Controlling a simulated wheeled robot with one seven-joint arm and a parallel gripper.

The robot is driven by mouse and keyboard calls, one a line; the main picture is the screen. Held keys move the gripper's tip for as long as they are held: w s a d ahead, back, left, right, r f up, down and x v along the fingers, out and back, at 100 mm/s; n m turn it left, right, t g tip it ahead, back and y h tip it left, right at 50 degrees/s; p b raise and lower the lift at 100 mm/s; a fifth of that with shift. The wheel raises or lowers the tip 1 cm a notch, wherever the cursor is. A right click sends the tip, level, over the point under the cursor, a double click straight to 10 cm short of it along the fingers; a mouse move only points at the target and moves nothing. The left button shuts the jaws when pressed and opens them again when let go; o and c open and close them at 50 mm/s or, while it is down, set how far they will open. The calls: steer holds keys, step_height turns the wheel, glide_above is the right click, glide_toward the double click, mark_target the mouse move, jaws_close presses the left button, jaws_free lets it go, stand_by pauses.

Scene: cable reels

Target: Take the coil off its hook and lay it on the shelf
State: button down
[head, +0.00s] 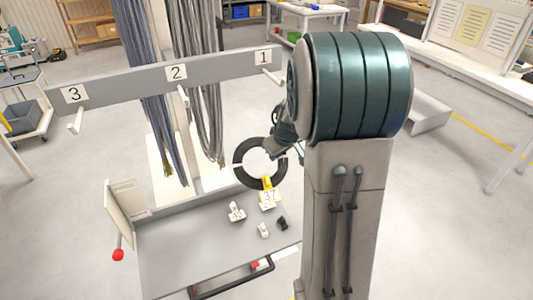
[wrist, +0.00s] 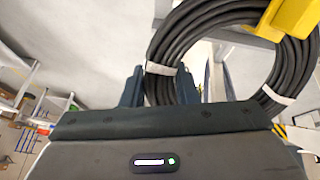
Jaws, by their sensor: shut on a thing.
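The black coil (head: 239,164) is a ring with white ties, seen below the hook rail and apart from the numbered hooks. In the wrist view the coil (wrist: 183,37) fills the upper right, with a yellow piece (wrist: 292,14) at its edge. My gripper (wrist: 160,88) is shut on the coil's near side, one finger on each side of the strand. In the head view my gripper (head: 277,149) is at the coil's upper right, partly hidden by my arm. The grey shelf (head: 185,250) lies below; the coil appears over its back right part, and contact is unclear.
Pegs 1 (head: 271,76), 2 (head: 183,95) and 3 (head: 75,123) stick out from the grey rail (head: 125,89); grey cable bundles (head: 145,75) hang behind. Small white parts (head: 237,211) and a black part (head: 282,223) lie on the shelf's right; its left is clear.

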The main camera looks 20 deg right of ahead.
steer(key=shift+s+a+f+m+h+b, duration=0.25)
steer(key=shift+s+a+f+m+b, duration=0.65)
steer(key=shift+f, duration=2.35)
steer(key=shift+s+a+f+m+h, duration=0.15)
steer(key=shift+s+a+f, duration=0.3)
steer(key=shift+a+f, duration=1.95)
steer(key=shift+s+a+f+m+h+b, duration=0.3)
steer(key=shift+s+f+m+b, duration=0.25)
steer(key=shift+f, duration=3.6)
steer(key=shift+s, duration=0.1)
steer(key=shift+s, duration=0.15)
